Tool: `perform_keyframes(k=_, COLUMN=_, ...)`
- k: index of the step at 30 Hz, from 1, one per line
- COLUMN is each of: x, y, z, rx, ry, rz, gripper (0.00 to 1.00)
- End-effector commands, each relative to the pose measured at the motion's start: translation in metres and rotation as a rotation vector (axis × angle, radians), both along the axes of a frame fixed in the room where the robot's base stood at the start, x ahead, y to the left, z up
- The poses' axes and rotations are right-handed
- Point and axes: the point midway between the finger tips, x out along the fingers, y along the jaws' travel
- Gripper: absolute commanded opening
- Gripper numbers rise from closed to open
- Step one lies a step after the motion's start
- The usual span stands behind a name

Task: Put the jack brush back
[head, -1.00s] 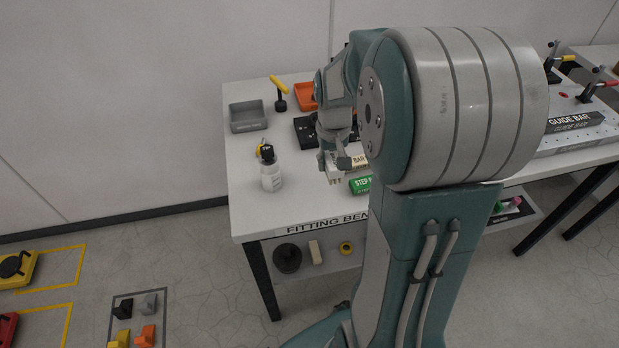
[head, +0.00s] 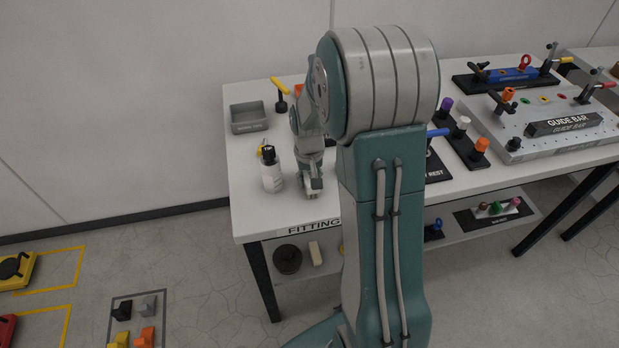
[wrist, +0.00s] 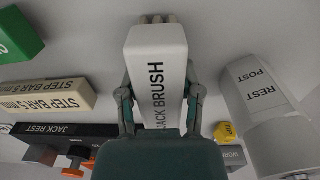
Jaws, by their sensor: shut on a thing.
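My gripper (wrist: 160,100) is shut on the jack brush (wrist: 157,75), a white block marked JACK BRUSH with short bristles at its far end. The brush is hard to make out there. I cannot tell whether its bristles touch the bench top. The black JACK REST (wrist: 65,130) lies to the left in the wrist view, with orange knobs beside it.
A grey tray (head: 248,118) and a yellow-handled tool (head: 281,95) are behind. A cream step bar (wrist: 52,97) and a green block (wrist: 18,35) lie left in the wrist view. My arm hides the bench middle.

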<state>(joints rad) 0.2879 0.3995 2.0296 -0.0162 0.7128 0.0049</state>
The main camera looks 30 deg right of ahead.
Motion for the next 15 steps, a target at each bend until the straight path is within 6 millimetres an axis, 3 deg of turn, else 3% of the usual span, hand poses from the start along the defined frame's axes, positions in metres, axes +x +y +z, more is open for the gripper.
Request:
perform_keyframes(k=2, x=0.0000, y=-0.0001, z=-0.0020, rx=0.000, ry=0.001, rz=0.000, gripper=0.02)
perform_keyframes(k=3, x=0.0002, y=-0.0001, z=-0.0021, rx=0.000, ry=0.001, rz=0.000, gripper=0.60)
perform_keyframes(k=5, x=0.0002, y=-0.0001, z=-0.0020, rx=0.000, ry=0.001, rz=0.000, gripper=0.81)
perform_keyframes(k=15, x=0.0002, y=-0.0001, z=-0.0017, rx=0.000, ry=0.001, rz=0.000, gripper=0.81)
